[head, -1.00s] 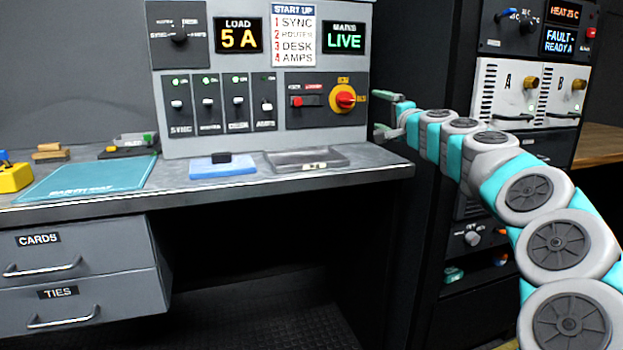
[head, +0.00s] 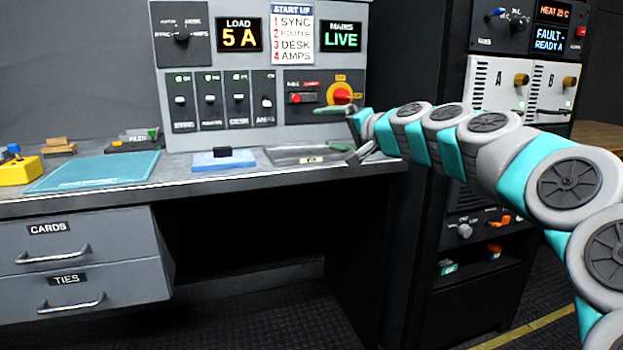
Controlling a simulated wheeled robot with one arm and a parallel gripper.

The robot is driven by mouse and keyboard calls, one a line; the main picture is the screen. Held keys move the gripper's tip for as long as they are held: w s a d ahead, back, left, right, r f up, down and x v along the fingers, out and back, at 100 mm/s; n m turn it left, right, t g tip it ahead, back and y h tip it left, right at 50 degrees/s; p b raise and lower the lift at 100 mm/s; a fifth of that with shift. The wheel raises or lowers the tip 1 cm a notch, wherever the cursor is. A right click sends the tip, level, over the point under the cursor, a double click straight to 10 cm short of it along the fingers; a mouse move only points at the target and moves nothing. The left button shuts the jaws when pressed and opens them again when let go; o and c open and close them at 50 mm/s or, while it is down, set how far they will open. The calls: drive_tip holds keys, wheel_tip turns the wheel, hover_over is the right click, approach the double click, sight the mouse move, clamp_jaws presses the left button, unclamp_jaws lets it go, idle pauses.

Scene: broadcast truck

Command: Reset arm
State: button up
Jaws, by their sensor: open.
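My arm reaches in from the right side of the head view. My gripper (head: 342,133) is open and empty, with its fingers apart in front of the right end of the power panel (head: 262,75). One finger overlaps the lower edge of the red and yellow rotary switch (head: 342,93) in the picture. I cannot tell whether it touches the switch. The other finger is low, over the right end of the desk near the grey tray (head: 290,150).
A blue pad with a black block (head: 222,158), a teal mat (head: 95,171) and a yellow box (head: 18,170) lie on the desk. Drawers labelled CARDS (head: 75,240) and TIES (head: 80,290) are shut below. A black equipment rack (head: 465,270) stands right of the desk.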

drive_tip(key=s+a+f+n+g+h, duration=0.1)
drive_tip(key=s+a+f+n+g, duration=0.25)
drive_tip(key=s+f, duration=0.6)
drive_tip(key=s+a+f+n+g+h, duration=0.1)
drive_tip(key=s+a+f+n+g, duration=0.2)
drive_tip(key=s+f, duration=0.65)
drive_tip(key=s+d+f+g+h, duration=0.2)
drive_tip(key=s+d+f, duration=0.3)
drive_tip(key=s, duration=0.5)
drive_tip(key=s+d+f+g+h, duration=0.3)
drive_tip(key=s+d+f, duration=0.3)
drive_tip(key=s, duration=0.5)
drive_tip(key=s+d+f+g+h, duration=0.2)
drive_tip(key=s+d+f, duration=0.4)
drive_tip(key=s, duration=0.4)
drive_tip(key=shift+s+g+h, duration=0.35)
drive_tip(key=shift+g+h, duration=0.05)
drive_tip(key=shift+g, duration=0.25)
drive_tip(key=shift+m, duration=0.25)
drive_tip(key=shift+c, duration=0.2)
